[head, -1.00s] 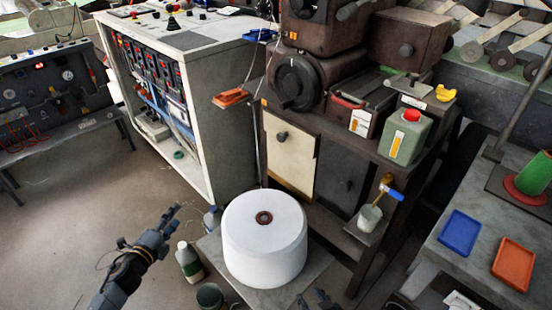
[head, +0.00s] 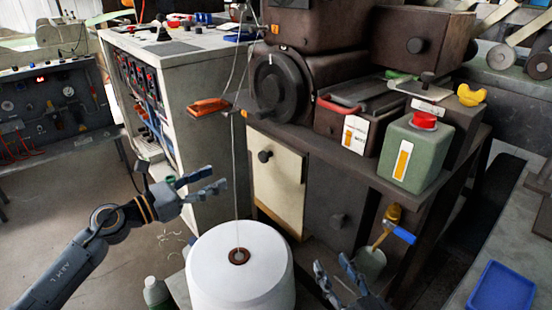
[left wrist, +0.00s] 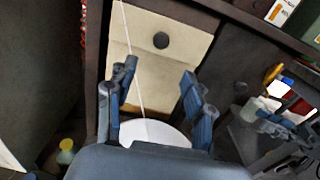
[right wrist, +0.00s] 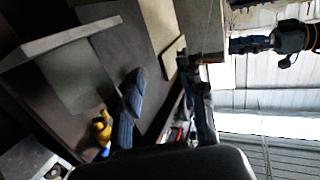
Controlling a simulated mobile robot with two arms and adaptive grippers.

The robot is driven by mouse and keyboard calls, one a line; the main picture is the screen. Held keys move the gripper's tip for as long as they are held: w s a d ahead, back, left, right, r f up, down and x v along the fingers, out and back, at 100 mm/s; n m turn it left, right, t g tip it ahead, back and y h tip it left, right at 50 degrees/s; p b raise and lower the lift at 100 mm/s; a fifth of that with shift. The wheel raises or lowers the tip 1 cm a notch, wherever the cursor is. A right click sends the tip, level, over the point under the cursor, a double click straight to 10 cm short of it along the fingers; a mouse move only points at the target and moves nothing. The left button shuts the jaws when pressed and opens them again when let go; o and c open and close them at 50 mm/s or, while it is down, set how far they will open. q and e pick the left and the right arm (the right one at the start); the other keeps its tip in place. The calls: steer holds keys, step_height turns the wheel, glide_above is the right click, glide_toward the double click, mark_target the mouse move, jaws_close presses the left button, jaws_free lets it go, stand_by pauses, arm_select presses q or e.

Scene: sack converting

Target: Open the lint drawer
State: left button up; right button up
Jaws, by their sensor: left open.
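A cream drawer front (head: 281,190) with a round black knob (head: 264,156) is set in the dark machine stand, and it looks closed. It also shows in the left wrist view (left wrist: 178,73), with its knob (left wrist: 161,40) beyond my left fingers. No lint label is readable. My left gripper (head: 216,180) is open and empty, left of the drawer front and apart from it. My right gripper (head: 335,264) is open and empty, low in front of the stand, right of the white roll. The roll hides the area below the drawer front.
A large white thread roll (head: 240,275) stands in front of the drawer, with a thread rising from it. A dark panel (head: 335,185) with a knob is beside the drawer. A green canister (head: 415,155) stands on the bench above.

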arm_select(q)
glide_toward(261, 157)
steer(key=x, duration=0.3)
steer(key=b+x, duration=0.1)
steer(key=x, duration=0.4)
steer(key=shift+w+b, duration=0.1)
steer(key=shift+b, duration=0.25)
steer(key=shift+w+d, duration=0.3)
steer(key=shift+d, duration=0.1)
arm_select(e)
step_height(261, 157, up, 8)
steer(key=t+y, duration=0.1)
steer(key=t, duration=0.3)
steer(key=shift+s+a+f+t, duration=0.15)
steer(key=shift+a+t, duration=0.15)
arm_select(q)
jaws_close()
